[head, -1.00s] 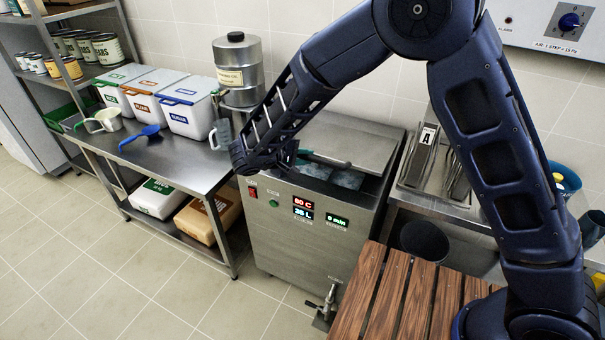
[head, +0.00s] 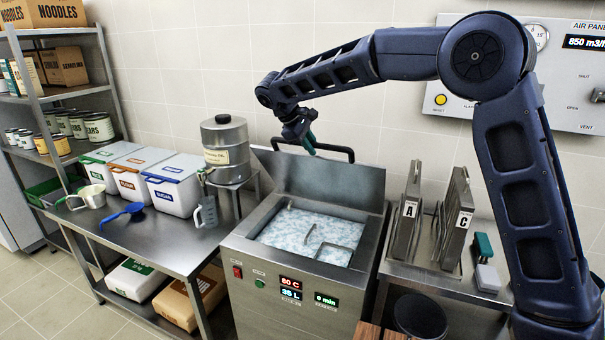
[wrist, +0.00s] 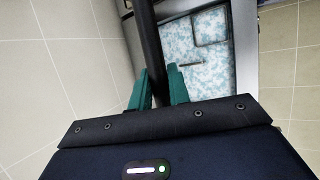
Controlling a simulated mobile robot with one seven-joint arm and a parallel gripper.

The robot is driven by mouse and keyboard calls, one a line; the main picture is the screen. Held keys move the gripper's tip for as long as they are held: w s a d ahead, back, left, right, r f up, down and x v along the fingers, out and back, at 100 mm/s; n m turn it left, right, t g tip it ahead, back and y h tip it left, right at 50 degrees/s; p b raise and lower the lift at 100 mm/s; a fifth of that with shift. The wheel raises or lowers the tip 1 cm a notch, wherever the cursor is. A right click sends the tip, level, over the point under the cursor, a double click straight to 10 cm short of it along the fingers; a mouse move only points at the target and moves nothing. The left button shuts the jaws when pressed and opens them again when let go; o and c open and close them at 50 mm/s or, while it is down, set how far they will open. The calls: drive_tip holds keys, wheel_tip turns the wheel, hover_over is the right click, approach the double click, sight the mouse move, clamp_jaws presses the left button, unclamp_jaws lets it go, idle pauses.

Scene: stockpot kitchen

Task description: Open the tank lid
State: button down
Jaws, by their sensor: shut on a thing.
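The steel tank (head: 290,270) stands in the middle of the head view, with a red switch and lit displays on its front. Its lid (head: 325,180) is raised at the back, tilted up near the wall. The open tank shows pale blue-and-white contents (head: 305,232), which also show in the wrist view (wrist: 200,55). A black bar handle (head: 340,150) runs along the lid's top edge. My gripper (head: 309,142) is shut on this handle; in the wrist view its green fingers (wrist: 158,90) lie on both sides of the dark bar (wrist: 149,45).
Left of the tank, a steel table (head: 130,225) holds white bins (head: 174,190), a blue scoop (head: 130,212) and a metal dispenser (head: 226,145). A grey jug (head: 206,212) is beside it. To the right, a counter (head: 430,275) holds upright lettered plates (head: 452,225). A panel (head: 560,75) hangs on the wall.

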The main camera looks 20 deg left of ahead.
drive_tip(key=w+r, duration=0.4)
drive_tip(key=w, duration=0.8)
drive_tip(key=w+r, duration=0.4)
drive_tip(key=w, duration=0.9)
drive_tip(key=shift+r, duration=0.35)
drive_tip(key=c, duration=1.3)
unclamp_jaws()
drive_tip(key=shift+c, duration=0.2)
drive_tip(key=v, duration=0.7)
drive_tip(key=shift+r, duration=0.2)
